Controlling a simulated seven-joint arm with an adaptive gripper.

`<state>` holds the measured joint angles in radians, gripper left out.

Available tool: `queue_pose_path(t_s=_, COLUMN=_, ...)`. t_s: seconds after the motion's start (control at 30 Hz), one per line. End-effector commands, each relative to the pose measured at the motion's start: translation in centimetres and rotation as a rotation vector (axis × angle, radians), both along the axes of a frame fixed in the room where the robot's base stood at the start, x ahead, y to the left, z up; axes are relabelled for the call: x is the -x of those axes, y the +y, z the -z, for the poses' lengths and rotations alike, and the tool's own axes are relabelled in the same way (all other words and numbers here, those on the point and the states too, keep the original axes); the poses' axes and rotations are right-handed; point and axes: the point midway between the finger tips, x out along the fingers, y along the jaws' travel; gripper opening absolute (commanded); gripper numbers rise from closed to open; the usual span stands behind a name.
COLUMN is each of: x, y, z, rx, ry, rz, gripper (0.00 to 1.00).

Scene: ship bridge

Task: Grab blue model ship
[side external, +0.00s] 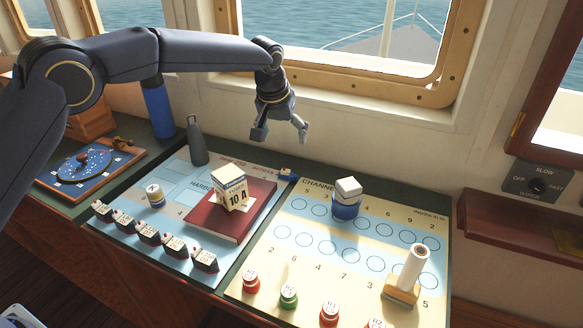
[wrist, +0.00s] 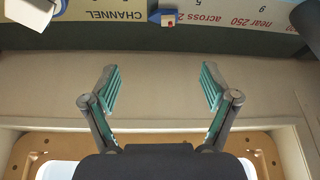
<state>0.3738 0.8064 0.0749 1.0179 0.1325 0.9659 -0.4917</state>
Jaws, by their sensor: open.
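The small blue model ship (side external: 287,175) lies at the back edge of the counter, between the two printed boards. In the wrist view it shows near the top middle as a blue pointed hull (wrist: 156,17) with a small pale and red part on it. My gripper (side external: 281,132) is open and empty, with its fingers apart in the air above and behind the ship. In the wrist view the open fingers (wrist: 160,88) face the wall, and the ship lies beyond their tips.
A dark red book (side external: 210,222) with a boxy calendar block (side external: 230,187) on it lies left of the ship. A grey bottle (side external: 196,142) stands at left. The window wall (side external: 345,125) is close behind my gripper.

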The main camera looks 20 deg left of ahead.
Motion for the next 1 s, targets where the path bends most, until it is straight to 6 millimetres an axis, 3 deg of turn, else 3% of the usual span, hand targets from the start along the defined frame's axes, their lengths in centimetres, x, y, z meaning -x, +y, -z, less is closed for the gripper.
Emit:
queue_pose_path(t_s=0.4, x=-3.4, y=0.5, z=8.4, rx=0.000, ry=0.000, rz=-0.001, gripper=0.86)
queue_pose_path(t_s=0.67, x=-4.0, y=0.7, z=10.4, rx=0.000, ry=0.000, rz=-0.001, gripper=0.86)
queue_pose_path(t_s=1.0, x=-5.1, y=1.3, z=14.7, rx=0.001, ry=-0.001, rz=-0.001, gripper=0.86)
